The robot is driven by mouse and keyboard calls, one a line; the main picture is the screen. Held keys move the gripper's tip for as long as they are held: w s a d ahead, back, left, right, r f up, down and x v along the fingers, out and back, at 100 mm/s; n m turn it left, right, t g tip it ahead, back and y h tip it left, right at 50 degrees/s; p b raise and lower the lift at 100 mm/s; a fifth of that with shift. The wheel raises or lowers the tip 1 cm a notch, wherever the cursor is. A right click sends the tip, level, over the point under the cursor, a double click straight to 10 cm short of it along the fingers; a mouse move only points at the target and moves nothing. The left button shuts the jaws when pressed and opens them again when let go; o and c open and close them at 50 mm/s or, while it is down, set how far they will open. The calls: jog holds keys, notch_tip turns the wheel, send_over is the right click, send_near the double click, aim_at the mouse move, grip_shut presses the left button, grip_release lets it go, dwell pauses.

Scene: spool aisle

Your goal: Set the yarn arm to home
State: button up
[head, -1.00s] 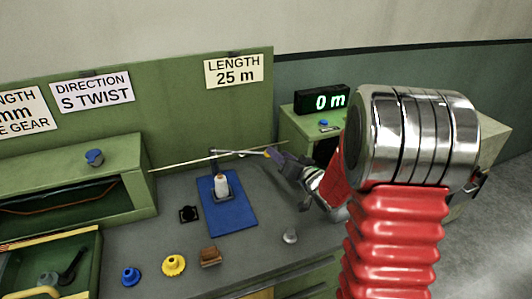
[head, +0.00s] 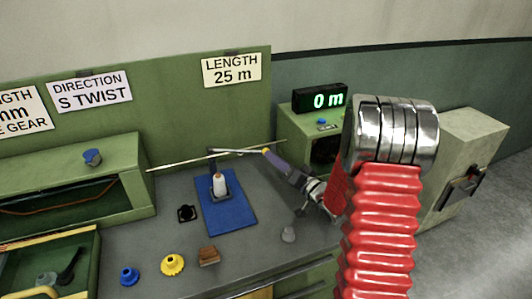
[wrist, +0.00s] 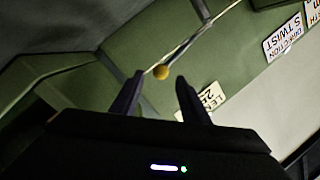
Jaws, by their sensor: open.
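The yarn arm is a thin grey rod (head: 238,151) with a yellow-orange knob (head: 265,150) at its right end, above the back of the bench. My gripper (head: 272,157) reaches in from the right, its tips close to the knob. In the wrist view the knob (wrist: 161,72) shows just past the gap between the fingers of my open gripper (wrist: 160,88), and the rod runs up and right from it. I cannot tell whether a finger touches the knob. No home mark can be made out.
A white spool (head: 219,183) stands on a blue mat (head: 235,214) below the rod. A long pale strand (head: 185,161) crosses behind. A yellow gear (head: 172,265), blue gear (head: 129,276) and brown block (head: 208,255) lie in front. A counter (head: 320,98) reads 0 m.

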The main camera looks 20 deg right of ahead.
jog(key=shift+x, duration=3.1)
jog(key=shift+s+f, duration=0.1)
jog(key=shift+f, duration=0.05)
grip_shut()
jog(key=shift+f, duration=0.1)
